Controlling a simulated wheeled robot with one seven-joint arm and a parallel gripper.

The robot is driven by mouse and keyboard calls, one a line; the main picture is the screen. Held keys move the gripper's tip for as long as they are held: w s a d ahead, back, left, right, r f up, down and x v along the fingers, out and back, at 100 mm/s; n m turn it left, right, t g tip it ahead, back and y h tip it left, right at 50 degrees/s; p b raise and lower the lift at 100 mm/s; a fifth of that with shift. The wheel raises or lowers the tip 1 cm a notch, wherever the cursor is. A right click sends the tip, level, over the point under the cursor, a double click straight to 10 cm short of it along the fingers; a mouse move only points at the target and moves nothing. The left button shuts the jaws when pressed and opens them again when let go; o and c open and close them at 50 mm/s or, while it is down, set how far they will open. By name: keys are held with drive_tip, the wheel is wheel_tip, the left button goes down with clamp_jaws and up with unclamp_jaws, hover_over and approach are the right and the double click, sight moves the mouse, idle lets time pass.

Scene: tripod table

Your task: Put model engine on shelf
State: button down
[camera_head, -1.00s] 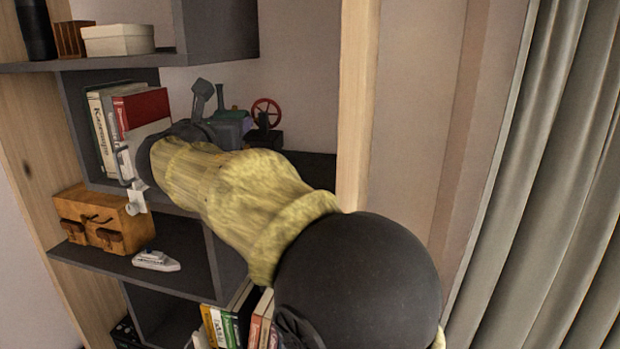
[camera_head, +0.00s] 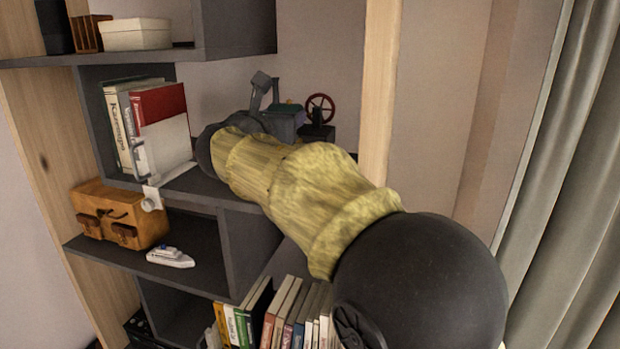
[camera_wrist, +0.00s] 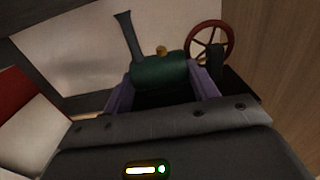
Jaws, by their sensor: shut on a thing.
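The model engine (camera_head: 288,107) has a green boiler, a dark chimney and a red spoked wheel. In the wrist view the model engine (camera_wrist: 160,74) sits between the purple-grey fingers of my gripper (camera_wrist: 162,88), which is shut on it. In the head view my gripper (camera_head: 287,122) is partly hidden behind my arm. The engine is at the right part of the middle shelf compartment, near the wooden post. The shelf (camera_head: 185,180) shows a bare strip beside the books. My arm hides the engine's underside, so I cannot tell whether it touches the shelf.
A wooden post (camera_head: 379,90) rises at the right. An upper shelf (camera_head: 230,30) overhangs at the left.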

drive_tip(key=shift+r, duration=0.2)
drive_tip(key=shift+f, duration=0.15)
drive_tip(key=shift+f+p, duration=0.75)
drive_tip(key=shift+f, duration=2.05)
drive_tip(key=shift+f+p, duration=0.8)
drive_tip(key=shift+f, duration=1.25)
drive_tip(key=shift+f, duration=0.15)
drive_tip(key=shift+c, duration=2.1)
unclamp_jaws()
drive_tip(key=shift+f, duration=0.1)
drive_tip(key=shift+s, duration=0.1)
